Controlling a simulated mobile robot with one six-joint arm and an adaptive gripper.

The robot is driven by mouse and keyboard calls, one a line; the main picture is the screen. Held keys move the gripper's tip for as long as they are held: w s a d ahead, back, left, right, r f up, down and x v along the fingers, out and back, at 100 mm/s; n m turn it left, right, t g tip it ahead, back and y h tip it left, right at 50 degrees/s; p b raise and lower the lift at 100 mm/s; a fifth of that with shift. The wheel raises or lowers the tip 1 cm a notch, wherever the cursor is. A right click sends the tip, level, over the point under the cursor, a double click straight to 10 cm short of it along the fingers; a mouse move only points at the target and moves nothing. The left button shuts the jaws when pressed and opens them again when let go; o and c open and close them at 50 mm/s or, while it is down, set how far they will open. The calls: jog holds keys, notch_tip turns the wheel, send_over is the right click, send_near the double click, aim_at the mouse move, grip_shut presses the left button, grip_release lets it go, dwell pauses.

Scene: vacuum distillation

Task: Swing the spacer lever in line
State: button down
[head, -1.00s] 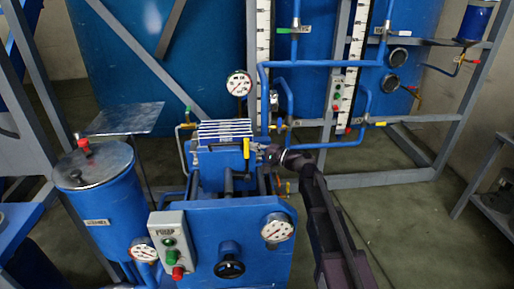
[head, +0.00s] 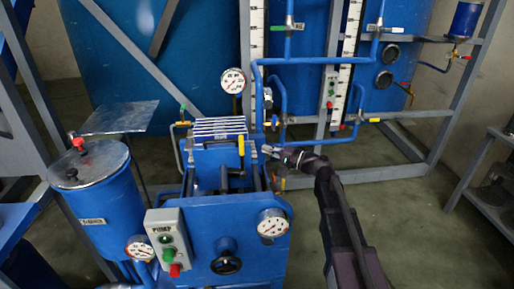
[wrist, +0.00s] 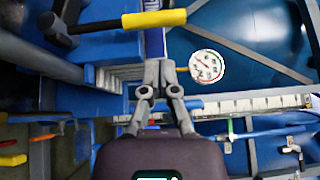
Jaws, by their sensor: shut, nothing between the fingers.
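A lever with a yellow grip (head: 241,146), which looks like the spacer lever, stands roughly upright at the right side of the blue press-like unit (head: 205,158). In the wrist view the yellow grip (wrist: 154,19) lies across the top, beyond my fingertips, with a dark end at its left. My gripper (head: 268,150) is just right of the lever in the head view. In the wrist view my gripper (wrist: 160,70) has its fingers together, empty and apart from the grip. The lever's pivot is not clear.
A black-knobbed bar (wrist: 55,28) is left of the yellow grip. A pressure gauge (head: 233,81) stands behind the unit. Blue pipes (head: 283,95) with valves run behind my gripper. A pump switch box (head: 170,242) is at the front. Open floor (head: 420,215) lies right.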

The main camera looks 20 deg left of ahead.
jog(key=d, duration=0.3)
jog(key=shift+s, duration=0.2)
jog(key=d, duration=0.1)
jog(key=w+d, duration=0.1)
jog(key=d, duration=0.2)
jog(key=shift+w+d+f, duration=0.15)
jog(key=shift+w+f, duration=0.05)
jog(key=shift+w, duration=0.2)
